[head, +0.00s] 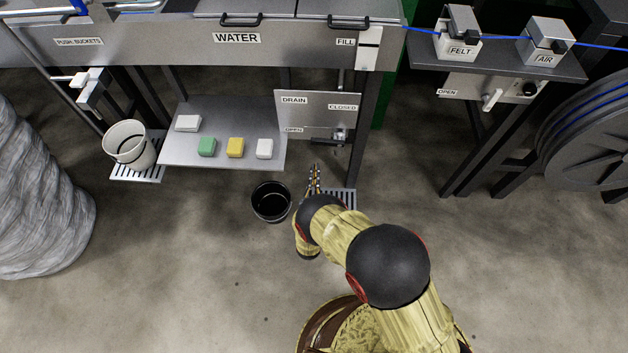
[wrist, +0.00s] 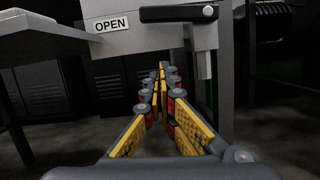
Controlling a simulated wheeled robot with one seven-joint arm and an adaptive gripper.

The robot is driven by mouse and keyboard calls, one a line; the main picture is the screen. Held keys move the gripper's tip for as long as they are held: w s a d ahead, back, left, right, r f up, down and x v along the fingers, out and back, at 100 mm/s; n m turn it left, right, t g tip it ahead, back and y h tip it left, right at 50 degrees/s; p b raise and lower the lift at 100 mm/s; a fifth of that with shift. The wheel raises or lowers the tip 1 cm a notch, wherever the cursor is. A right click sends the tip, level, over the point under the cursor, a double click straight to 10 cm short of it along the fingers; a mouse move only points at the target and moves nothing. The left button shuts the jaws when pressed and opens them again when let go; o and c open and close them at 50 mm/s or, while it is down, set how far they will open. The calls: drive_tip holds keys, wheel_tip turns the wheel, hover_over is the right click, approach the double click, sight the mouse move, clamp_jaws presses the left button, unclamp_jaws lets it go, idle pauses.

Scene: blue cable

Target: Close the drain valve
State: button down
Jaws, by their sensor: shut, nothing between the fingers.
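The drain panel (head: 315,105) hangs under the water tank, marked DRAIN, CLOSED and OPEN. The drain valve (head: 338,136) is at its lower right, partly small and dark in the head view. In the wrist view its black lever (wrist: 175,14) lies roughly level, to the right of the OPEN label (wrist: 110,23). My gripper (head: 315,168) is in front of and below the panel. In the wrist view my gripper (wrist: 162,68) has its fingertips together, empty, below the lever and apart from it.
A black bucket (head: 271,203) stands on the floor left of my gripper. A floor grate (head: 342,198) lies beside my gripper. A shelf (head: 220,117) with several coloured blocks is to the left, and a white bucket (head: 130,145) beyond it. A table leg (head: 365,140) stands right of the valve.

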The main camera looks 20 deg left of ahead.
drive_tip(key=w+r+b, duration=0.1)
drive_tip(key=w+r, duration=0.3)
drive_tip(key=r, duration=0.1)
drive_tip(key=shift+w+a+b, duration=0.15)
drive_tip(key=shift+a+b, duration=0.15)
drive_tip(key=shift+b, duration=0.05)
drive_tip(key=shift+r, duration=0.15)
idle(0.3)
